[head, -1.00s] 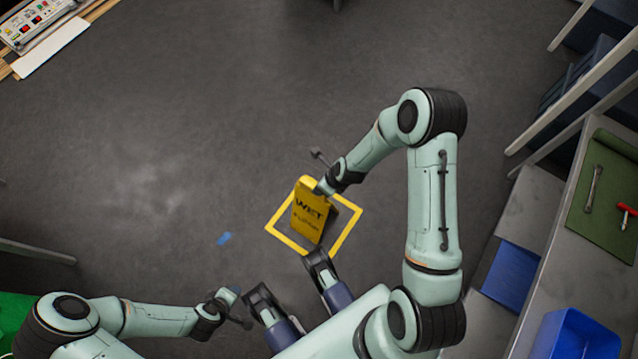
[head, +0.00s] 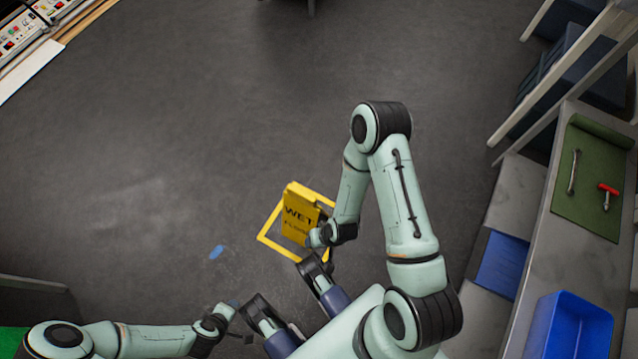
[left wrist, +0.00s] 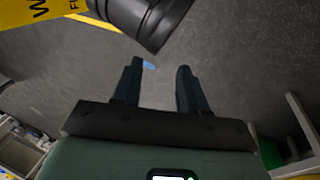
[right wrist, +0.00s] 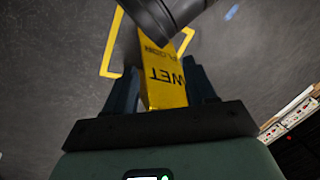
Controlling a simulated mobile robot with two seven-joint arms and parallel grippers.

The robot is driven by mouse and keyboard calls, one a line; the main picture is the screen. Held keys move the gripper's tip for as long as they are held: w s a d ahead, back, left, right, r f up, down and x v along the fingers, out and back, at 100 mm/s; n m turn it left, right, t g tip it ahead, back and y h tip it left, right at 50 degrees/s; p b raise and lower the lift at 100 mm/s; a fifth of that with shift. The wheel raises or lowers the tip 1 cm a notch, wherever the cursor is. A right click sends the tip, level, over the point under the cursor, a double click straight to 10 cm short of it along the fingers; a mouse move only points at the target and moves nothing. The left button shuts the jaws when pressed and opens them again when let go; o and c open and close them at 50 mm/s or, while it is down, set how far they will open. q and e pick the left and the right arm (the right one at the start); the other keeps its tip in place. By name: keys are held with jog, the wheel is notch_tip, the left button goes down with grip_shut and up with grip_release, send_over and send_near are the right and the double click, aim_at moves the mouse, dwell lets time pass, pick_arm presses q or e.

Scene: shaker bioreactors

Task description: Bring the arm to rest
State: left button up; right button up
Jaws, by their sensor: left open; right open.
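My right arm (head: 398,190) is bent, with its hand low beside a yellow wet-floor sign (head: 297,213). In the right wrist view the right gripper (right wrist: 163,88) has its fingers apart, with part of the sign (right wrist: 166,85) showing between them; I cannot tell whether they touch it. In the head view its fingers are mostly hidden. My left arm (head: 140,340) reaches in at the lower left. In the left wrist view the left gripper (left wrist: 158,85) is open and empty, above bare floor.
A yellow square outline (head: 265,232) surrounds the sign on the floor. A blue mark (head: 216,252) lies left of it. At the right is a bench with a green mat (head: 590,200), a red-handled tool (head: 608,190) and a blue bin (head: 570,338). The floor ahead is clear.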

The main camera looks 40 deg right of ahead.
jog(key=shift+s+a+n, duration=0.15)
jog(key=shift+s+n, duration=0.15)
jog(key=shift+n, duration=0.3)
pick_arm(q)
jog(key=s+d+r+g+p, duration=0.1)
jog(key=s+r+p, duration=0.3)
jog(key=r+p, duration=0.5)
jog(key=s+d+r+g+h+p, duration=0.1)
jog(key=s+d+r+g+p, duration=0.1)
jog(key=r+p, duration=0.8)
jog(key=shift+s+d+r+m, duration=0.15)
jog(key=shift+s+d+m, duration=0.35)
jog(key=shift+s, duration=0.4)
pick_arm(e)
jog(key=s+a+r+g, duration=0.1)
jog(key=s+r, duration=0.3)
jog(key=r, duration=0.5)
jog(key=s+a+r+g+y, duration=0.1)
jog(key=s+a+r+g, duration=0.1)
jog(key=r, duration=0.8)
jog(key=shift+s+a+n+g, duration=0.3)
jog(key=shift+s+a+n, duration=0.15)
jog(key=shift+s, duration=0.45)
jog(key=shift+c, duration=0.3)
jog(key=shift+s+a, duration=0.1)
jog(key=shift+c, duration=0.9)
pick_arm(q)
jog(key=shift+s, duration=0.15)
